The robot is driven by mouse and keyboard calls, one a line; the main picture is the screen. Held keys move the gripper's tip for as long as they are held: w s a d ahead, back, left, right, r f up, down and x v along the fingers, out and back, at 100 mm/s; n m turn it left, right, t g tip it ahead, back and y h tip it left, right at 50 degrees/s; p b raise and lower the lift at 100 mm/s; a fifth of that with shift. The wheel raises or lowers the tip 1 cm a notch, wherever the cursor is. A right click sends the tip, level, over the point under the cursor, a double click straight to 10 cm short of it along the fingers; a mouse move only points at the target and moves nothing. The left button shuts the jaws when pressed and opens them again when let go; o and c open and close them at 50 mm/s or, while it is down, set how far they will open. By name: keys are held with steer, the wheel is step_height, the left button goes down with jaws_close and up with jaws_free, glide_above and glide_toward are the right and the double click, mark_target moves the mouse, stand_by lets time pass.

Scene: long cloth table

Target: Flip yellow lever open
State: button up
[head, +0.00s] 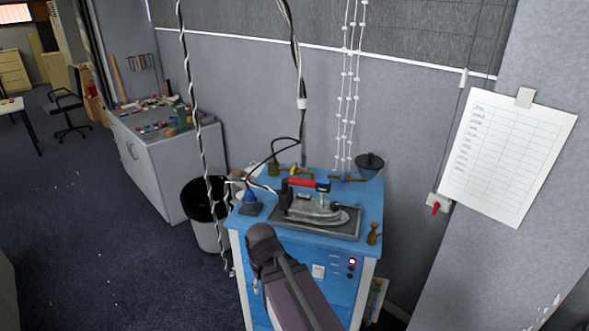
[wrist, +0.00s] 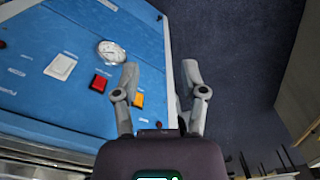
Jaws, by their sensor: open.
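In the wrist view, a small orange-yellow square piece (wrist: 138,99) sits on a blue panel (wrist: 70,100), just right of a red square piece (wrist: 100,83). It is the only yellow part I see there, and I cannot tell whether it is the lever or how it is set. My gripper (wrist: 160,73) is open and empty. Its left finger stands partly in front of the panel beside the yellow piece, and its right finger is past the panel's white edge, over the dark floor.
The panel also carries a white switch (wrist: 60,66) and a round white dial (wrist: 111,52). In the head view, an iron (head: 312,210) rests on the blue cabinet (head: 250,222).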

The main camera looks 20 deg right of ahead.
steer(key=w+d+r+m+t+p, duration=0.2)
steer(key=w+d+r+p, duration=0.4)
steer(key=w+r+p, duration=0.4)
steer(key=w+d+r+m+t+p, duration=0.1)
steer(key=w+d+r+m+p, duration=0.1)
steer(key=w+d+r+p, duration=0.85)
steer(key=m+t, duration=0.2)
steer(key=m, duration=0.1)
glide_toward(293, 170)
steer(key=v, duration=0.5)
steer(key=shift+w+a+h, duration=0.1)
steer(key=shift+a+h, duration=0.3)
steer(key=shift+a, duration=0.05)
steer(key=shift+f, duration=0.15)
steer(key=b+x, duration=1.2)
steer(key=x, duration=0.1)
steer(key=shift+w+f+b, duration=0.15)
steer(key=shift+f+b, duration=0.05)
steer(key=shift+b, duration=0.15)
jaws_close()
